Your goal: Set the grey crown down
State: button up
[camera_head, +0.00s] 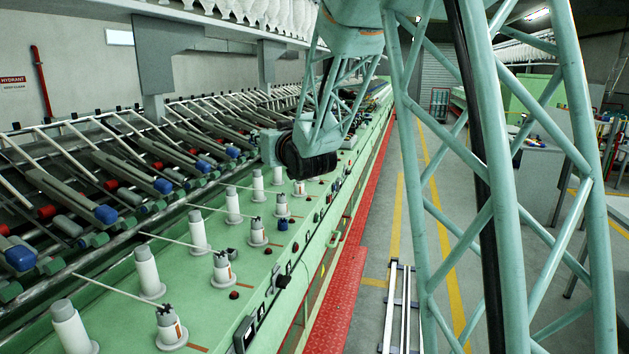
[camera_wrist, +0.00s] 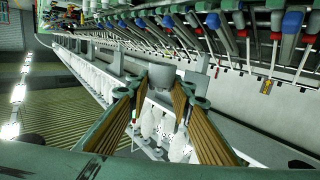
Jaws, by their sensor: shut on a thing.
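The crown cannot be made out there.
White bobbins (camera_head: 148,272) and shorter pegs with dark toothed tops (camera_head: 222,268) line the bench. Slanted bars with blue ends (camera_head: 105,214) run along its back. A red walkway strip (camera_head: 345,290) borders the bench, with grey floor beyond.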

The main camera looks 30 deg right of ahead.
jog(key=w+d+f+p, duration=0.1)
jog(key=w+d+f, duration=0.1)
jog(key=d+f, duration=0.4)
jog(key=w+d+f+p, duration=0.2)
jog(key=d+f, duration=0.4)
jog(key=f, duration=0.7)
jog(key=w+d+f+y+p, duration=0.1)
jog(key=w+d+f, duration=0.3)
jog(key=f, duration=0.6)
jog(key=shift+d+n+p, duration=0.3)
jog(key=shift+d+p, duration=0.4)
jog(key=shift+d, duration=0.5)
jog(key=p, duration=0.1)
send_over(300, 205)
jog(key=shift+w+f, duration=0.15)
jog(key=shift+f, duration=0.55)
jog(key=shift+f, duration=0.15)
jog(key=shift+f, duration=1.65)
jog(key=shift+f, duration=0.15)
jog(key=o, duration=0.7)
jog(key=shift+o, duration=0.2)
